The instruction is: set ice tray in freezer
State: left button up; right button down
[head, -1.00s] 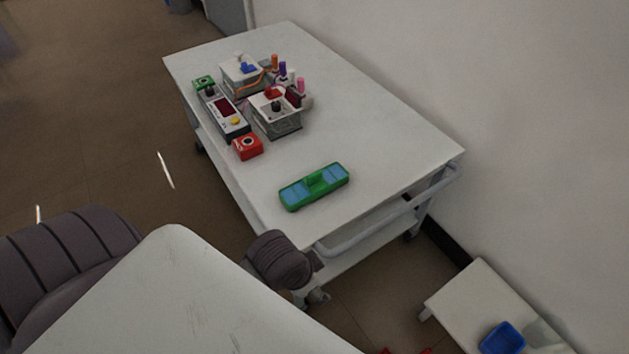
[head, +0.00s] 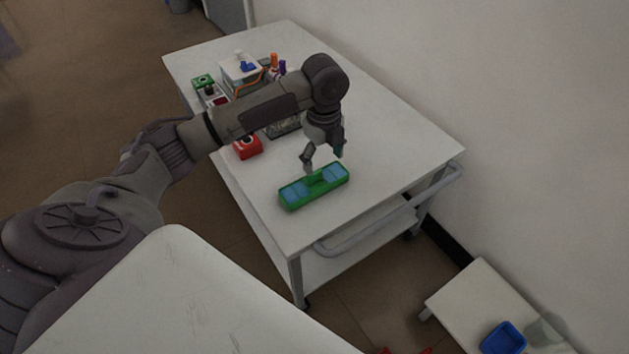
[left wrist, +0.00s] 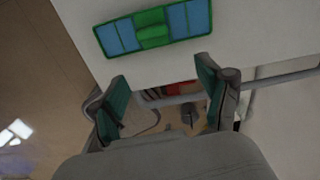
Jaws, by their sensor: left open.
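The green tray with blue sections (head: 296,196), which looks like the ice tray, lies flat near the front end of the white cart's top. It has a raised green middle grip. It also shows in the left wrist view (left wrist: 122,36), beyond my fingertips. My left gripper (head: 323,163) points down just above and behind the tray, open and empty. In the left wrist view its two green-padded fingers (left wrist: 165,90) are spread apart with nothing between them. My right gripper is not in view. No freezer can be made out.
The white cart (head: 390,150) also carries a red block (head: 247,148), a green block (head: 203,82) and boxes partly hidden behind my left arm. The cart top right of the tray is clear. A blue bin (head: 502,338) sits on a low white table at the lower right.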

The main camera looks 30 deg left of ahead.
pick_arm(q)
notch_tip(320, 180, up, 2)
jog(key=w+a+r, duration=0.1)
jog(key=a, duration=0.2)
jog(key=b, duration=0.2)
send_over(314, 181)
jog(key=shift+m, duration=0.3)
jog(key=f, duration=0.5)
jog(key=w+f, duration=0.1)
jog(key=f, duration=0.1)
jog(key=shift+a+f, duration=0.1)
jog(key=shift+f, duration=0.2)
notch_tip(314, 181, down, 6)
jog(key=shift+s+a+r+b, duration=0.15)
jog(key=shift+r+b, duration=0.1)
jog(key=shift+b, duration=0.2)
jog(key=shift+f, duration=0.45)
grip_shut()
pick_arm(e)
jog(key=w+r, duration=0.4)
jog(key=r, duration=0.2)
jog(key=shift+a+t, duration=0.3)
pick_arm(q)
jog(key=shift+r, duration=0.15)
